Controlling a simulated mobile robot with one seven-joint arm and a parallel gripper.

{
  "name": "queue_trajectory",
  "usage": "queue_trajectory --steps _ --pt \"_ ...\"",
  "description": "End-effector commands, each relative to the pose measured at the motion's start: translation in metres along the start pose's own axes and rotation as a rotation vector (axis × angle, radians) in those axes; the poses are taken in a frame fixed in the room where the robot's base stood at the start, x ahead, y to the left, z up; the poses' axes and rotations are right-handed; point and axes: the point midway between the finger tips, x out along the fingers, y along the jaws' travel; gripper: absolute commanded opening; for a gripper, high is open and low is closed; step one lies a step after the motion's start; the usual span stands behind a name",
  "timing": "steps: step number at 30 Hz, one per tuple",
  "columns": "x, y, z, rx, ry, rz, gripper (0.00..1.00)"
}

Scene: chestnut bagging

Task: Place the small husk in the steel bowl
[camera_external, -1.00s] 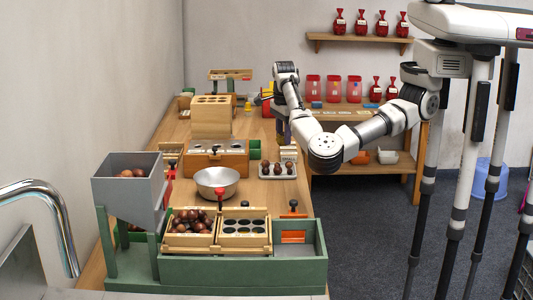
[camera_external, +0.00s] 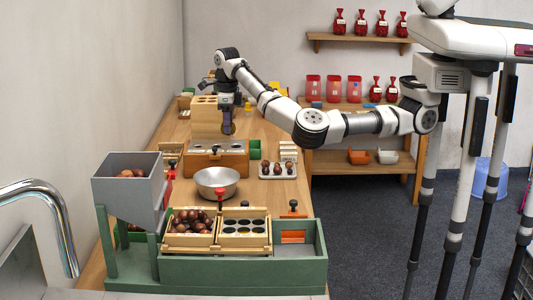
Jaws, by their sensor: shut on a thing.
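My gripper (camera_external: 228,126) hangs pointing down above the bench, over the wooden block with holes, behind the steel bowl. It is shut on a small brownish-yellow thing, apparently the small husk (camera_external: 230,129), though it is small and partly hidden by the fingers.
A wooden block with holes (camera_external: 218,160) stands behind the bowl. A white tray of chestnuts (camera_external: 278,172) lies to its right.

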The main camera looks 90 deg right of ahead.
Motion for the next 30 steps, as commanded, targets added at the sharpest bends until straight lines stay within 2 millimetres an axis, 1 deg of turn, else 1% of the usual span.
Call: queue_trajectory --steps 1,4,7,11,18,21,24,30 --pt "0.0 0.002 0.005 0.019 0.001 -0.001 0.2" --pt "0.001 0.005 0.011 0.045 0.003 -0.002 0.2" --pt "0.01 0.007 0.013 0.055 0.004 -0.002 0.2" --pt "0.04 0.008 0.012 0.056 0.006 -0.001 0.2" --pt "0.104 0.007 0.012 0.056 0.005 -0.002 0.2" --pt "0.127 0.007 0.011 0.055 0.006 -0.002 0.2" --pt "0.144 0.007 0.011 0.056 0.004 -0.002 0.2" --pt "0.162 0.007 0.012 0.055 0.004 -0.002 0.2"
